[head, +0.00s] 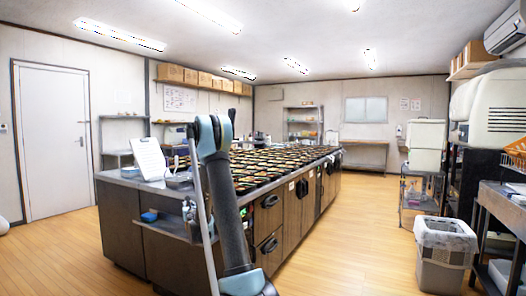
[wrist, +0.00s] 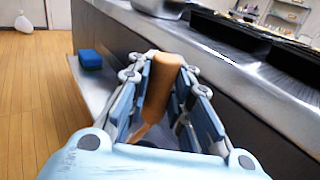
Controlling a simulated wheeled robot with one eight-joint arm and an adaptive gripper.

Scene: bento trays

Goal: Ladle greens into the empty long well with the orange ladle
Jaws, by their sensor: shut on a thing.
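In the wrist view my gripper (wrist: 166,78) is shut on the orange ladle (wrist: 160,92), its fingers on either side of the orange-brown handle. The handle stands tilted between the fingers; the ladle's bowl cannot be made out. The gripper is beside the metal counter's side, over a lower shelf. Many black bento trays (head: 270,163) cover the counter top in the head view, and some dark tray edges (wrist: 232,30) show at the upper right of the wrist view. The greens and the empty long well cannot be picked out. My gripper is not clear in the head view.
A metal pan (wrist: 160,7) sits on the counter edge. A blue sponge (wrist: 91,59) lies on the lower shelf, left of my gripper. A white sheet on a stand (head: 149,158) is at the counter's near-left corner. Floor (head: 340,240) is open right of the counter, before a grey bin (head: 444,268).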

